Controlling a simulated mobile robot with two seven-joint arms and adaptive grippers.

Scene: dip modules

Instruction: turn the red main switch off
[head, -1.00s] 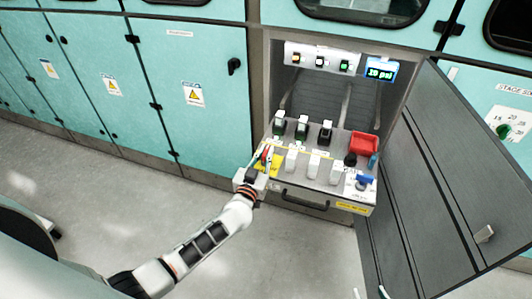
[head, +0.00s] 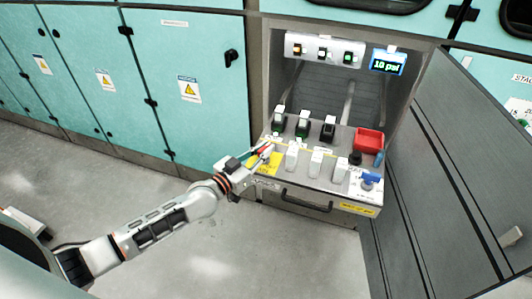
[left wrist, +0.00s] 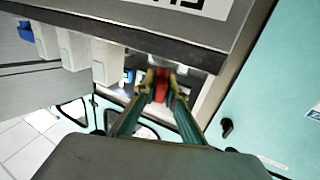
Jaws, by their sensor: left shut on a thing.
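The red main switch has a red handle (head: 264,147) at the left end of the pulled-out panel, beside a yellow label (head: 262,167). My left gripper (head: 259,154) comes in from the left at that handle. In the left wrist view the red handle (left wrist: 161,86) sits between the two fingertips of my left gripper (left wrist: 161,80), which are shut on it. The fingers partly cover the switch in the head view, and its exact turn angle is hard to tell. My right gripper is not in view.
The panel (head: 281,184) also carries several white modules, black-and-green modules (head: 303,127), a red bin (head: 369,141) and a blue valve handle (head: 370,180). A display (head: 387,62) stands behind. An open grey door (head: 440,150) bounds the right; floor in front is clear.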

